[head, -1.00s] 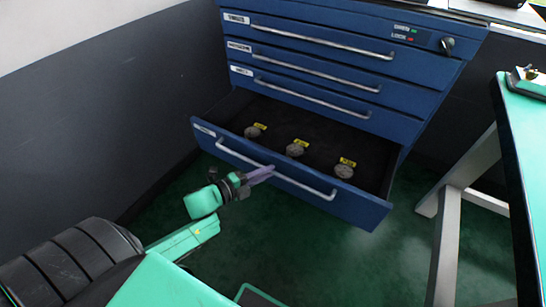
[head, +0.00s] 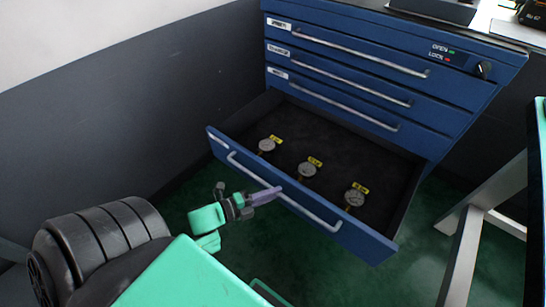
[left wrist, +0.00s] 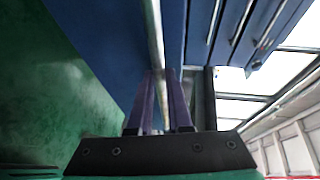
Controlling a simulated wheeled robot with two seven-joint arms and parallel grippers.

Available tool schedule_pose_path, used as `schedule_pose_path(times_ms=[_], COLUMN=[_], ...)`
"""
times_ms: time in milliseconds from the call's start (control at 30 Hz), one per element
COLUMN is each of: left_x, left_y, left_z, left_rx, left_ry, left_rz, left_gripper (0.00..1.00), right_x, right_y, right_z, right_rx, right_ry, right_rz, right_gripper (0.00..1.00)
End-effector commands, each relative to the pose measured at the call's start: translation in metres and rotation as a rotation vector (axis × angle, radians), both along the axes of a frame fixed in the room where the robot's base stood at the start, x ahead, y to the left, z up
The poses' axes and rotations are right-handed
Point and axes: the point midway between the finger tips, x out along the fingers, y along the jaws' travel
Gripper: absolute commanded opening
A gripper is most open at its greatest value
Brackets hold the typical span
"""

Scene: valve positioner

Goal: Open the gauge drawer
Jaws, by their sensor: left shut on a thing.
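The gauge drawer (head: 310,207) is the lowest drawer of the blue cabinet and stands pulled well out. Several dark inner surfaces show, with three round gauges (head: 307,169) lying inside, each beside a yellow tag. My left gripper (head: 272,192) has its purple fingers at the middle of the drawer's long silver handle (head: 240,168). In the left wrist view the fingers (left wrist: 160,95) are shut on the handle bar (left wrist: 155,35), which runs between them. My right gripper is not in view.
Closed drawers with silver handles are above, and a lock knob (head: 484,69) sits at the cabinet's upper right. A table with a pale leg (head: 462,240) stands at the right. A dark wall (head: 110,130) is at the left. Green floor shows around the drawer.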

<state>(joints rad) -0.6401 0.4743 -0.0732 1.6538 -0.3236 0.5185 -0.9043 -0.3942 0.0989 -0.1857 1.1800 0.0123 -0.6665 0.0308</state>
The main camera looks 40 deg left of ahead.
Motion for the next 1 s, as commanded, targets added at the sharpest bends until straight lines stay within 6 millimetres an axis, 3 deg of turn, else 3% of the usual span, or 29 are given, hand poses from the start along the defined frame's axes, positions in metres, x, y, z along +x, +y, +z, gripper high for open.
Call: schedule_pose_path(times_ms=[33, 67, 100, 133, 667, 767, 1000], left_x=[0.0, 0.0, 0.0, 0.0, -0.005, -0.019, -0.079], left_y=[0.0, 0.0, 0.0, 0.0, 0.003, 0.01, 0.039], left_z=[-0.001, -0.001, -0.001, -0.001, 0.001, 0.004, 0.017], left_rx=[0.001, 0.001, 0.001, 0.001, 0.001, 0.001, 0.002], left_ry=[0.002, 0.002, 0.002, 0.002, 0.002, 0.005, 0.007], left_rz=[0.0, 0.0, 0.0, 0.0, 0.001, 0.002, 0.002], left_gripper=[0.0, 0.29, 0.44, 0.47, 0.47, 0.47, 0.47], right_x=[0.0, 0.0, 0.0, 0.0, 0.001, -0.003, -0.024], right_y=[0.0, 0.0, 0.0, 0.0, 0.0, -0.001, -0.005], right_z=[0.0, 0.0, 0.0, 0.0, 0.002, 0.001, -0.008], right_rx=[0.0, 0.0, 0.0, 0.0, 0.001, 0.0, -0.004], right_ry=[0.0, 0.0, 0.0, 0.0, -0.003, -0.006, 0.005], right_rz=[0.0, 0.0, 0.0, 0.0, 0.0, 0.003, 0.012], right_gripper=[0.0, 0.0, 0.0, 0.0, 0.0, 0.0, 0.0])
